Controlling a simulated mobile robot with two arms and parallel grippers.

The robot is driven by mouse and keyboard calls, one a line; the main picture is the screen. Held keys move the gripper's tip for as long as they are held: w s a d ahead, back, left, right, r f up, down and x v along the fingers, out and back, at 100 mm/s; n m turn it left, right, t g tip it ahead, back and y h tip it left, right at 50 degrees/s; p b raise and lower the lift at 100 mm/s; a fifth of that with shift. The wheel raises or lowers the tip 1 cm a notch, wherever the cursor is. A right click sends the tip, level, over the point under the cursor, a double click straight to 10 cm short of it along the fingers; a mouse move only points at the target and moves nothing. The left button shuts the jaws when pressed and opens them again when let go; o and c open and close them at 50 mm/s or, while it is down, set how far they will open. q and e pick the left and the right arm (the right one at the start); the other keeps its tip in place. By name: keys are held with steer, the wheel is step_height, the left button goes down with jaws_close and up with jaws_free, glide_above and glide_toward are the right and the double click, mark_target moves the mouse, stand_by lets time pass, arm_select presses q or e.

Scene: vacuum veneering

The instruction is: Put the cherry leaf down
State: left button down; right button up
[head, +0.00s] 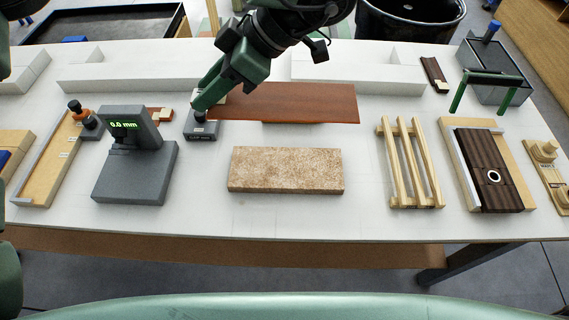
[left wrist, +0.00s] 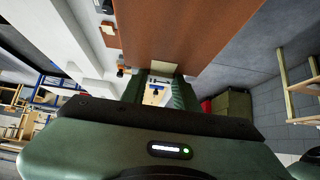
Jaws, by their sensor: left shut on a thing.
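The cherry leaf (head: 290,102) is a long, flat red-brown sheet over the back middle of the white table. My left gripper (head: 207,97) comes down from the top and is shut on the leaf's left end. In the left wrist view the leaf (left wrist: 185,32) stretches away from the fingers (left wrist: 162,82), with a pale label at its near end. The leaf looks flat and level; I cannot tell whether it touches anything beneath it. My right gripper is not in view.
A speckled board (head: 286,170) lies in front of the leaf. A grey gauge reading 0.0 mm (head: 135,172) and a small labelled grey block (head: 202,130) stand left. A slatted wooden rack (head: 410,165) and a dark ribbed panel (head: 488,168) are right. Low white blocks (head: 350,72) line the back.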

arm_select(q)
step_height(320, 180, down, 19)
steer(key=shift+r+p, duration=0.15)
steer(key=shift+p, duration=0.15)
steer(key=shift+f, duration=0.45)
steer(key=shift+f+b, duration=0.2)
steer(key=shift+b, duration=0.1)
steer(key=c, duration=1.1)
jaws_free()
steer(key=shift+o, duration=0.2)
steer(key=shift+r, duration=0.1)
